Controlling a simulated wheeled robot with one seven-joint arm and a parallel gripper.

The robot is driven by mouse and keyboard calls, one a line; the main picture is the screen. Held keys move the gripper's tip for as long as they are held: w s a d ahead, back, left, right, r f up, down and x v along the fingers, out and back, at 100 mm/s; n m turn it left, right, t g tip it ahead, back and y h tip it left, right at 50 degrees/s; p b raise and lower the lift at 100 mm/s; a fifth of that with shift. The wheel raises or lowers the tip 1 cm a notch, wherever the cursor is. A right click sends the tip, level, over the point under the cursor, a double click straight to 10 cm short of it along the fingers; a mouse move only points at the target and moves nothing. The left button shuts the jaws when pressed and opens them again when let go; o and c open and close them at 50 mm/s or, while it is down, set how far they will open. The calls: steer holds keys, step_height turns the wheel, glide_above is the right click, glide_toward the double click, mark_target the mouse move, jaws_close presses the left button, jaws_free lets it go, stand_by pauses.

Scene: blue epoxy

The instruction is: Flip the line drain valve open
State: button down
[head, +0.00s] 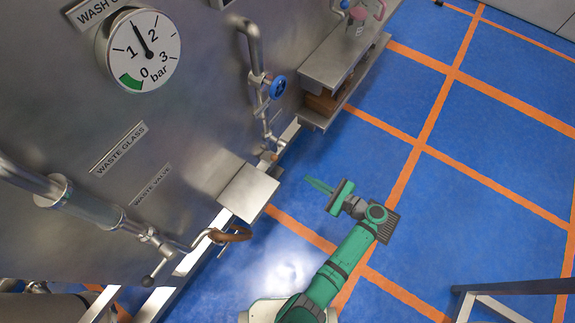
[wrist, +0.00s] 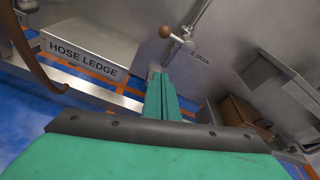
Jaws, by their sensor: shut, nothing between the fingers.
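The line drain valve (wrist: 188,46) is on the steel panel in the wrist view. It has a short metal lever ending in a brown ball (wrist: 165,32), pointing up and left in that picture. A label beside it is partly hidden and ends in "DRAIN". In the head view the small valve (head: 268,155) sits low on the pipe below a blue handwheel. My green gripper (head: 308,181) is shut and empty, over the floor to the right of the hose ledge. In the wrist view its fingertips (wrist: 158,76) point toward the panel below the ball, apparently apart from it.
The hose ledge (head: 249,191) juts from the panel, with a brown hose (head: 232,235) by it. A blue handwheel (head: 277,87) and a steel shelf (head: 330,75) are farther back. A waste valve lever (head: 150,277) is at lower left.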

steer(key=w+a+r, duration=0.1)
steer(key=w+a, duration=0.5)
steer(key=a, duration=0.4)
steer(key=shift+w, duration=0.25)
steer(key=shift+d+r, duration=0.1)
steer(key=shift+d, duration=0.1)
steer(key=shift+a+r, duration=0.1)
steer(key=shift+r, duration=0.05)
stand_by(0.3)
